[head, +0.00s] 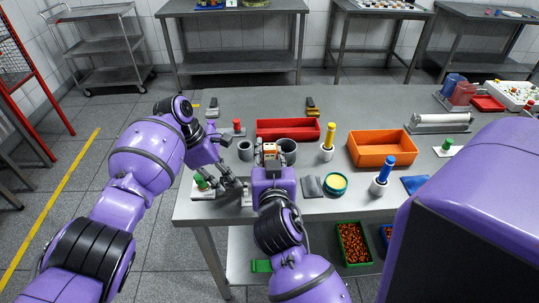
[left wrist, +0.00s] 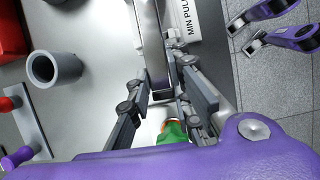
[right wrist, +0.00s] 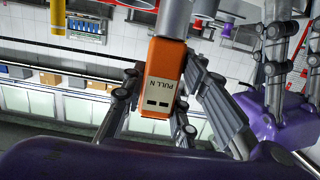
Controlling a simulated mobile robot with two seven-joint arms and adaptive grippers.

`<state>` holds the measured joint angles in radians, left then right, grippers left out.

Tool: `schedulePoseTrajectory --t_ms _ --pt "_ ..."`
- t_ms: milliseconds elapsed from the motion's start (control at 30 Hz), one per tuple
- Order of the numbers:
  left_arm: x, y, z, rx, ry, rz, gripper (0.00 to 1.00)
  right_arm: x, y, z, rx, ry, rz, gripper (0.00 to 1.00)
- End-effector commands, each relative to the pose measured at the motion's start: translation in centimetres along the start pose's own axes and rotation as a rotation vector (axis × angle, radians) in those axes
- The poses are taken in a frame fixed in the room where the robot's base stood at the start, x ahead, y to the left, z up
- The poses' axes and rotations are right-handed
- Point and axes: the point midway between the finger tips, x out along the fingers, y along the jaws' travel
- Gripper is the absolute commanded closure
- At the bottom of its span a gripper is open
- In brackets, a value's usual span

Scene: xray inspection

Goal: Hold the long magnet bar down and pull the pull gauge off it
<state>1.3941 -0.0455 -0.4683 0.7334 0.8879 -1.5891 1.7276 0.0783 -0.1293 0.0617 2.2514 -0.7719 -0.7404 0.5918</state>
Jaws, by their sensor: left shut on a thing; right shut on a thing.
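The long magnet bar (left wrist: 154,45) is a grey metal strip in the left wrist view. My left gripper (head: 240,185) is shut on it low over the table; its fingers also show in the left wrist view (left wrist: 162,95). The pull gauge (right wrist: 166,78) is an orange block with a pale "PULL N" label and a grey cylinder at one end. Whether the gauge touches the bar is hidden.
A plate marked "MIN PULL" (left wrist: 193,20) lies beside the bar. Grey cups (head: 245,150), a red tray (head: 287,130), an orange bin (head: 381,148) and a yellow-topped post (head: 328,142) stand around. A green-knobbed block (head: 202,186) is near the left edge.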

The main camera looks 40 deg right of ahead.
Motion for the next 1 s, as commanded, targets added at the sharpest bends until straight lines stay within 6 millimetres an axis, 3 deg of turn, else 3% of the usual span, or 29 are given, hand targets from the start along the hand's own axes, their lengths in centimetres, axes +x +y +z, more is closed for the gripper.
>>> schedulePoseTrajectory --t_ms 1000 --pt "-0.1 0.1 0.0 -0.001 0.001 0.003 1.0 -0.9 -0.1 -5.0 0.002 0.005 -0.001 1.0"
